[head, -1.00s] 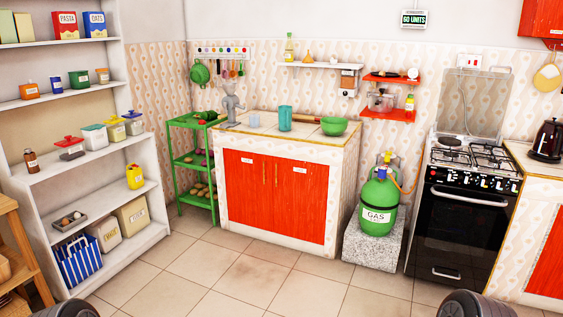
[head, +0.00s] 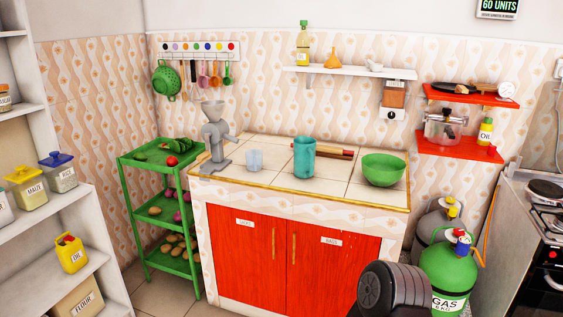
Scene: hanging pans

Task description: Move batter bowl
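A green bowl (head: 383,169), the likely batter bowl, stands upright on the right part of the tiled counter (head: 273,188). Its inside is mostly hidden from this angle. A teal cup (head: 304,157) stands to its left, with a wooden rolling pin lying behind them. Neither of my grippers shows in the head view. A dark, rounded part of my arm (head: 394,288) shows at the bottom, in front of the red cabinet doors and well below the bowl.
A grey grinder (head: 215,140) and a small clear glass (head: 254,160) stand on the counter's left part. A green rack (head: 165,190) stands left. The counter's front strip is clear.

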